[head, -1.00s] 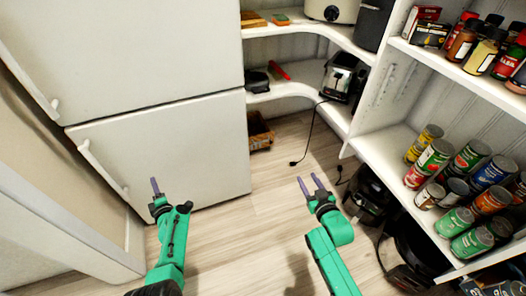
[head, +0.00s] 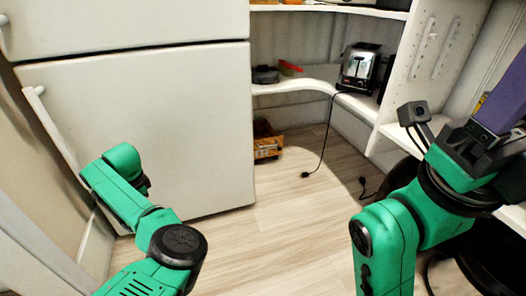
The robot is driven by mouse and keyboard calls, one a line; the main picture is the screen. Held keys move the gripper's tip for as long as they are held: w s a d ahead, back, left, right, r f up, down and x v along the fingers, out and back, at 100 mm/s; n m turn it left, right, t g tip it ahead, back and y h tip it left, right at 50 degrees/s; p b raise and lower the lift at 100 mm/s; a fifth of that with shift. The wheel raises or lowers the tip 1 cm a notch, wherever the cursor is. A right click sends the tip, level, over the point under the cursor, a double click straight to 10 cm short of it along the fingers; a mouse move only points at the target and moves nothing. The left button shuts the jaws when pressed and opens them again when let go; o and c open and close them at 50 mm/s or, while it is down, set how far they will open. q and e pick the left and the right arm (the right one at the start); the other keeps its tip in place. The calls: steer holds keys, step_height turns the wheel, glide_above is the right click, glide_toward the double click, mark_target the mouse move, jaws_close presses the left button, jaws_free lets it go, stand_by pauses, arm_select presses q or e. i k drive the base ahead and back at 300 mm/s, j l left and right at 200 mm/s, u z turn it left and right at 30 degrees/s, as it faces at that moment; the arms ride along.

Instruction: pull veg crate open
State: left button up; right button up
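A small brown crate (head: 268,152) stands on the floor under the low shelf, just right of the fridge, in the head view. It is partly hidden by the fridge side, and its contents are too small to tell. My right gripper (head: 505,98) is raised at the right edge, far right of the crate and close to the camera. One purple finger shows, cut off by the frame, so its opening cannot be told. My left arm is bent at the lower left in front of the fridge. Its gripper fingers do not show.
The white fridge (head: 150,130) fills the left. A toaster (head: 360,67) stands on the low corner shelf (head: 300,86), its cord (head: 326,135) hanging to the floor. A dark object and a red one lie left of it. The wood floor (head: 285,215) in the middle is clear.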

mark_target(268, 139)
steer(key=i+l+z, duration=0.2)
steer(key=z, duration=0.25)
steer(key=i+l+z, duration=0.1)
steer(key=i+z, duration=0.15)
steer(key=z, duration=0.2)
steer(key=i+j+z, duration=0.15)
steer(key=i+j, duration=0.65)
steer(key=j, duration=0.4)
steer(key=i+z, duration=0.05)
